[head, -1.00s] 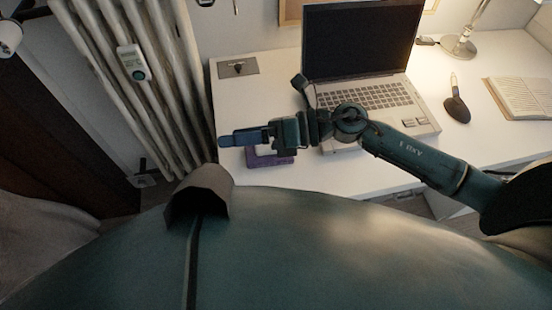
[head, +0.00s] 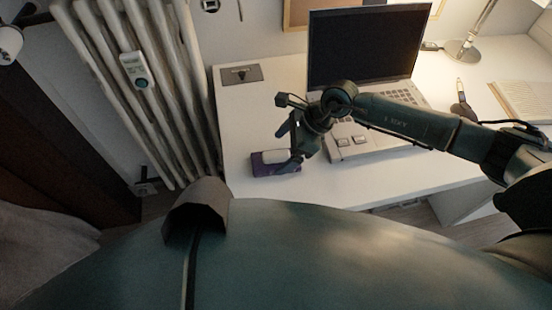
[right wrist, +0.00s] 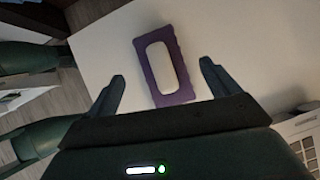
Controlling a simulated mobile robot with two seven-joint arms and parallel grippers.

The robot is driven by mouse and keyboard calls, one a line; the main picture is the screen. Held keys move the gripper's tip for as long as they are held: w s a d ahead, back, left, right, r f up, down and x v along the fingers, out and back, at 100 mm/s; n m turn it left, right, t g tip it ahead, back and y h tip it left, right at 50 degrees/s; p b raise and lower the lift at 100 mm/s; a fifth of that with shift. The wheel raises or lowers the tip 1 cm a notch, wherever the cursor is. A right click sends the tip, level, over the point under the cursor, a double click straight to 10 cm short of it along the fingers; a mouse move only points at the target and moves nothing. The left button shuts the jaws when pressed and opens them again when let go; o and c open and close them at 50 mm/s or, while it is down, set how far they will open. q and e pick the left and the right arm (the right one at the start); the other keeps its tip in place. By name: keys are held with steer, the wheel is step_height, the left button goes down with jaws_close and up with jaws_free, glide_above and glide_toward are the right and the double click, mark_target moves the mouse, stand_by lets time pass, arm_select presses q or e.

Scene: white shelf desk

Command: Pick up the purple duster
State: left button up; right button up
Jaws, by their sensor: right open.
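The purple duster (head: 276,169) lies on the white desk near its front left corner, with a pale oblong part on top. In the right wrist view the duster (right wrist: 152,82) lies ahead of the fingertips, roughly between them and slightly tilted. My right gripper (head: 291,130) is above the desk, just up and right of the duster in the head view. In the right wrist view its two fingers (right wrist: 162,78) are spread apart with nothing held. My left gripper is not in view.
An open laptop (head: 362,50) stands right of the duster, behind and under my right arm. A lamp (head: 466,48), a brush-like item (head: 461,108) and an open book (head: 525,100) are farther right. A radiator (head: 150,90) stands left of the desk. The desk left of the laptop is mostly clear.

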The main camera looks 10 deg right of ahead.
mark_target(277, 155)
steer(key=x, duration=0.5)
steer(key=shift+a+f+p, duration=0.1)
steer(key=shift+a+p, duration=0.05)
steer(key=shift+p, duration=0.2)
steer(key=shift+c, duration=0.2)
steer(key=c, duration=1)
step_height(277, 155, up, 10)
steer(key=shift+r, duration=0.1)
steer(key=shift+c, duration=0.2)
steer(key=o, duration=0.5)
steer(key=c, duration=0.4)
